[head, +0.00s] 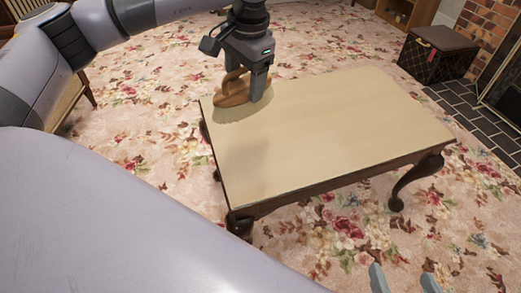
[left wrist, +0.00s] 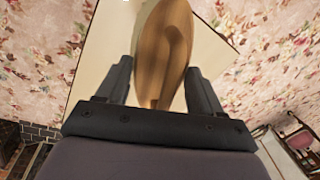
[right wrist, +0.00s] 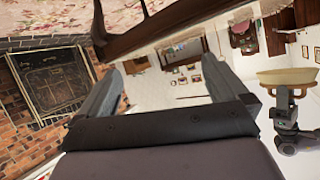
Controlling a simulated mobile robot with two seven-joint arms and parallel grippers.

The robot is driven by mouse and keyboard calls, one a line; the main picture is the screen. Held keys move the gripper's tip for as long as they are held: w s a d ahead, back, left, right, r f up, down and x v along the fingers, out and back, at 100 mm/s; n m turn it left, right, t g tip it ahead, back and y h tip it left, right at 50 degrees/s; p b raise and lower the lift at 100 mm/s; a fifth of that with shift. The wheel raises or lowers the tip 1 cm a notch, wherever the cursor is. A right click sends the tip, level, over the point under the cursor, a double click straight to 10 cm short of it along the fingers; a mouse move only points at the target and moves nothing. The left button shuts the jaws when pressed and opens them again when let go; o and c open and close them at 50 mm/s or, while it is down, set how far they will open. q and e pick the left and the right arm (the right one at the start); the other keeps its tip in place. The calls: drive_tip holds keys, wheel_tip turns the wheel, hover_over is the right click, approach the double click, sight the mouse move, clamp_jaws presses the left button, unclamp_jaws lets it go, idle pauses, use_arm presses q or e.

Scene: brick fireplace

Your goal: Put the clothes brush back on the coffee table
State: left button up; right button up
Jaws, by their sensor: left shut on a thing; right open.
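The clothes brush (head: 232,91) is a brown wooden piece at the far left corner of the coffee table (head: 330,130). My left gripper (head: 248,90) is shut on it, from above. In the left wrist view the brush (left wrist: 162,50) shows as a long wooden oval between the fingers of my left gripper (left wrist: 160,85), with the pale tabletop (left wrist: 112,40) behind it. The brush is at or just above the top; I cannot tell whether it touches. My right gripper (right wrist: 170,80) is open and empty; its fingertips (head: 402,281) show at the bottom edge of the head view.
The rest of the tabletop is bare. A dark patterned box (head: 437,53) stands at the back right beside the brick fireplace (head: 492,25) and its dark tiled hearth (head: 480,120). Floral carpet (head: 140,110) surrounds the table, whose curved legs stick out at the corners.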

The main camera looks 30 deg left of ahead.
use_arm(q)
drive_tip(key=shift+w+a+f, duration=0.15)
drive_tip(key=shift+w+f, duration=0.05)
drive_tip(key=shift+w, duration=0.2)
drive_tip(key=shift+w+f, duration=0.15)
drive_tip(key=shift+f, duration=0.2)
wheel_tip(320, 180, down, 19)
drive_tip(key=b, duration=0.6)
drive_tip(key=shift+f, duration=0.15)
use_arm(e)
drive_tip(key=shift+w+a+f+t+y, duration=0.25)
drive_tip(key=shift+w+a+y, duration=0.15)
drive_tip(key=shift+a+y, duration=0.15)
drive_tip(key=shift+w+a+f+t+y, duration=0.2)
drive_tip(key=shift+w+a+y, duration=0.25)
drive_tip(key=shift+a, duration=0.2)
use_arm(q)
drive_tip(key=o, duration=1)
